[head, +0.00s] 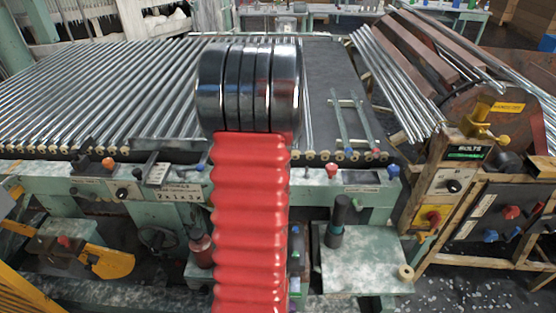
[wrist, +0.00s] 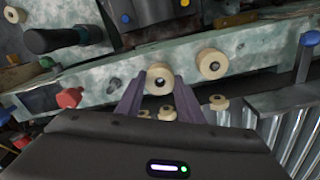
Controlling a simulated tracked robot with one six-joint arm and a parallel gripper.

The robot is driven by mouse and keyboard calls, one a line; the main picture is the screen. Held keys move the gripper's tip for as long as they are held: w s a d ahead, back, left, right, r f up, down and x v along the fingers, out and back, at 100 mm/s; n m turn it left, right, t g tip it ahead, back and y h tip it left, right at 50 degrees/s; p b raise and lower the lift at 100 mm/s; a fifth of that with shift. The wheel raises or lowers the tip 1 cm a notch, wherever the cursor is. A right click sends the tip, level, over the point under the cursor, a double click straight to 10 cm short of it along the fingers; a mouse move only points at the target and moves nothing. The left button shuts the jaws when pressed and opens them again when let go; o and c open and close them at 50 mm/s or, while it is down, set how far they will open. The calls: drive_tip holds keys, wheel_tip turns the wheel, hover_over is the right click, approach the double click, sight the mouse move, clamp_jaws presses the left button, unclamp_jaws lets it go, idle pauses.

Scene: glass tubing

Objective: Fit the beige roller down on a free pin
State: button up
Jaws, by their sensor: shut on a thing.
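My gripper (wrist: 160,84) shows in the wrist view, its two dark fingers closed on a beige roller (wrist: 159,78) with a dark centre hole. A second beige roller (wrist: 211,64) is just right of the fingertips, against the pale green rail (wrist: 110,88). Smaller beige rollers (wrist: 219,102) show beyond the fingers. In the head view, a row of beige rollers (head: 341,155) runs along the front edge of the tube table. My red arm hides the gripper and the middle of that row there. I cannot make out a free pin in either view.
Glass tubes (head: 90,90) cover the table's left side. Coloured knobs (head: 332,170) stick out along the front rail. A dark-handled tool (head: 338,220) stands on a pale green shelf (head: 365,270), with a loose beige roller (head: 405,272) at its right edge. A wooden-framed control box (head: 445,185) is at right.

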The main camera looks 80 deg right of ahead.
drive_tip(key=shift+f, duration=0.6)
drive_tip(key=o, duration=1.1)
drive_tip(key=shift+o, duration=0.2)
wheel_tip(320, 180, up, 14)
drive_tip(key=shift+f, duration=0.2)
drive_tip(key=shift+w, duration=0.1)
idle(0.8)
